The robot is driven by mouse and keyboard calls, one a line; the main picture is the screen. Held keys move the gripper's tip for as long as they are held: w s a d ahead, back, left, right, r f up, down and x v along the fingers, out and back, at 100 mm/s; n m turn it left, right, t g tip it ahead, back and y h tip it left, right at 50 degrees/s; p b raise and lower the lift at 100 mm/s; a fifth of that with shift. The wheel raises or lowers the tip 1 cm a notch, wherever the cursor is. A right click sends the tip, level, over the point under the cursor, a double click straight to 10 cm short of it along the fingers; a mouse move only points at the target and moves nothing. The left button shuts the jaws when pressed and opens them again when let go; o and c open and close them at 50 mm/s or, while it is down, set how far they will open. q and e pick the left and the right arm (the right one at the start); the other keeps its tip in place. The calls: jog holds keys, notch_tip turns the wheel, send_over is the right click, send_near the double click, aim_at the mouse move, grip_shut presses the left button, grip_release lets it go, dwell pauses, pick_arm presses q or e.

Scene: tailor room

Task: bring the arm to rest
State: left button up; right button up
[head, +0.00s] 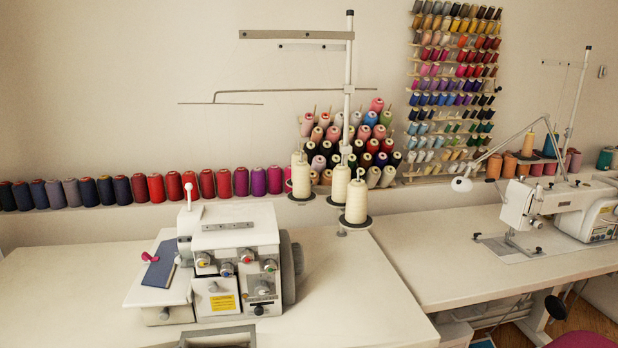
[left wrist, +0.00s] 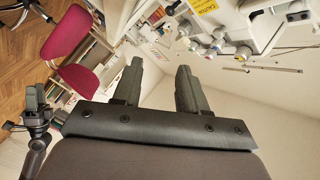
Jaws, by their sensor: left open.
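My left gripper (left wrist: 160,72) shows in the left wrist view with its two dark fingers apart. Nothing is between the fingers. The white overlock machine (left wrist: 240,25) with its coloured knobs is beyond the fingers at the upper right there, apart from them. What looks like my other gripper (left wrist: 34,97), dark and small, is at the left edge of that view; its jaws are too small to read. In the head view no arm can be made out for certain.
In the head view the overlock machine (head: 235,262) stands on a white table (head: 355,300), with blue cloth (head: 160,263) on its left. Cream thread cones (head: 356,202) stand behind. A second sewing machine (head: 560,208) is at right. A red chair (left wrist: 82,42) shows in the wrist view.

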pick_arm(q)
jog(key=s+d+f+n+g+y+p, duration=0.1)
jog(key=s+d+f+n+y, duration=0.2)
jog(key=s+f+n+y, duration=0.2)
jog(key=s+d+f+n+g+y, duration=0.1)
jog(key=s+d+f+n+y, duration=0.2)
jog(key=s+f+n, duration=0.6)
jog(key=s+n+y, duration=0.1)
jog(key=s+n, duration=0.2)
jog(key=shift+f+y+p, duration=0.3)
jog(key=shift+y+p, duration=0.05)
jog(key=shift+y, duration=0.05)
